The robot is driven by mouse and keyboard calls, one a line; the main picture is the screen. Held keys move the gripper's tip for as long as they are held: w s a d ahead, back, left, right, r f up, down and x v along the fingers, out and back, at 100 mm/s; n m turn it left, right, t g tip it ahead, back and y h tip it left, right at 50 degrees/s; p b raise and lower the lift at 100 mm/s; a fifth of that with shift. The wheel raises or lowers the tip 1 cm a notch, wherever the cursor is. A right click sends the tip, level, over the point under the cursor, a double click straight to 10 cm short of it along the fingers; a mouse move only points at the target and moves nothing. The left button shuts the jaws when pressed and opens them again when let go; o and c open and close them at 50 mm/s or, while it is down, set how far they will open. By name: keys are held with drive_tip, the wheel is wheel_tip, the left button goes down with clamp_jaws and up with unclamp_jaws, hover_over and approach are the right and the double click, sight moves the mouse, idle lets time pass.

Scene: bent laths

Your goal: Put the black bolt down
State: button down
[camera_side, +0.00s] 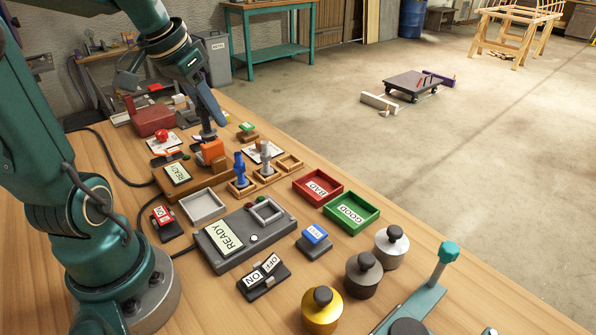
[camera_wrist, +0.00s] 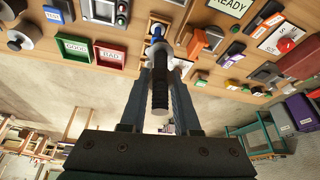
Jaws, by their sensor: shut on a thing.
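The black bolt (camera_wrist: 160,88) shows in the wrist view between the two fingers of my gripper (camera_wrist: 160,75), which is shut on it. Its threaded shaft is dark and one end looks round and grey. In the side view my gripper (camera_side: 207,122) hangs above the bench, and the bolt (camera_side: 208,133) is a small dark shape, partly hidden. A blue bolt (camera_side: 240,168) and a grey bolt (camera_side: 266,158) stand upright in small wooden frames.
An orange block (camera_side: 212,152) is just below my gripper. A red BAD tray (camera_side: 318,187) and a green GOOD tray (camera_side: 352,213) look empty. A READY device (camera_side: 238,240), a grey tray (camera_side: 202,206) and several knobbed weights (camera_side: 363,273) stand nearer.

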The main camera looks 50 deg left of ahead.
drive_tip(key=w+m+h, duration=0.1)
drive_tip(key=w+m, duration=0.2)
drive_tip(key=w, duration=0.2)
drive_tip(key=m+h, duration=0.2)
drive_tip(key=m, duration=0.2)
approach(366, 211)
drive_tip(key=shift+w+d+r, duration=0.1)
drive_tip(key=shift+w, duration=0.35)
drive_tip(key=shift+w+d+r, duration=0.1)
drive_tip(key=shift+w+d, duration=0.05)
drive_tip(key=shift+w, duration=0.25)
drive_tip(key=shift+w+d+f, duration=0.1)
drive_tip(key=shift+d+f, duration=0.05)
drive_tip(key=shift+d, duration=0.05)
drive_tip(key=shift+f, duration=2)
drive_tip(key=shift+f, duration=0.15)
drive_tip(key=c, duration=0.6)
unclamp_jaws()
drive_tip(key=shift+c, duration=0.2)
